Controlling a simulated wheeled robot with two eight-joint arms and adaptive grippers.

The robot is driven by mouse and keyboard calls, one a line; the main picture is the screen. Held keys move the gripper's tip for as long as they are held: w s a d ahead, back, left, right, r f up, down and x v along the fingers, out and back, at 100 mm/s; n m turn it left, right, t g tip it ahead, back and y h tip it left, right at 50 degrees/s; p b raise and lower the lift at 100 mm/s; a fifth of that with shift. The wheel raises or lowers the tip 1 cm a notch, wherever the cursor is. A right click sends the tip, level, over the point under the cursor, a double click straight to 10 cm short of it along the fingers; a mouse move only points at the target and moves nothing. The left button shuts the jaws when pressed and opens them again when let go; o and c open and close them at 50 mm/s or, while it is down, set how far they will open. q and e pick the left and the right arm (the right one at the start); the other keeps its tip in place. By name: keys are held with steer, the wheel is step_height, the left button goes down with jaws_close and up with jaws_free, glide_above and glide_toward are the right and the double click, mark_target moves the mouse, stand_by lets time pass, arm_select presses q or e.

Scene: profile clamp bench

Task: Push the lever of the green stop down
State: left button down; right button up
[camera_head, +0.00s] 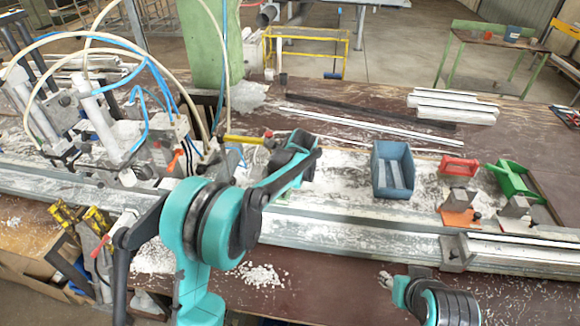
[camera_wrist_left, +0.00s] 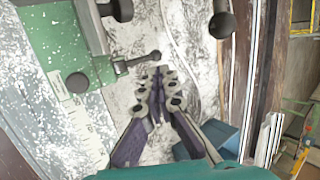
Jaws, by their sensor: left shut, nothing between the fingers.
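In the left wrist view a green, paint-worn plate (camera_wrist_left: 62,35) with a scale strip fills the upper left; it looks like part of the green stop. A short dark lever with a round knob (camera_wrist_left: 155,56) reaches from beside it toward the middle. My left gripper (camera_wrist_left: 157,84) is shut and empty, its tips just below the knob in the picture, with a small apparent gap. I cannot tell the lever's height or whether it is up. In the head view my left arm hides this spot. My right gripper (camera_head: 387,281) is low at the right, its fingers unclear.
A blue bin (camera_head: 378,161) stands right of my left arm. Red (camera_head: 459,165) and green (camera_head: 510,178) items lie farther right. A metal rail (camera_head: 350,237) runs along the bench. Clamps with hoses (camera_head: 100,120) crowd the left. Another dark knob (camera_wrist_left: 222,25) is near the lever.

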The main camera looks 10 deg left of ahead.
arm_select(q)
steer(key=p+v, duration=0.1)
steer(key=v, duration=0.6)
steer(key=shift+w+d+r, duration=0.15)
steer(key=shift+w+r, duration=0.05)
steer(key=shift+w, duration=0.15)
steer(key=shift+s, duration=0.1)
steer(key=s+a+r+n+h+b, duration=0.15)
steer(key=s+n, duration=0.25)
steer(key=s, duration=0.5)
steer(key=s+a+r+n+b, duration=0.1)
steer(key=s+a+n+b, duration=0.2)
steer(key=s, duration=0.6)
steer(key=s+f+n+b, duration=0.1)
steer(key=s+f+n, duration=0.3)
steer(key=s, duration=0.4)
steer(key=s+a+f+n+b, duration=0.1)
steer(key=s+f+n, duration=0.3)
steer(key=s, duration=0.5)
steer(key=shift+s+a+f+n+t+h, duration=0.2)
steer(key=shift+a+f+n+t+h, duration=0.2)
steer(key=shift+n, duration=0.7)
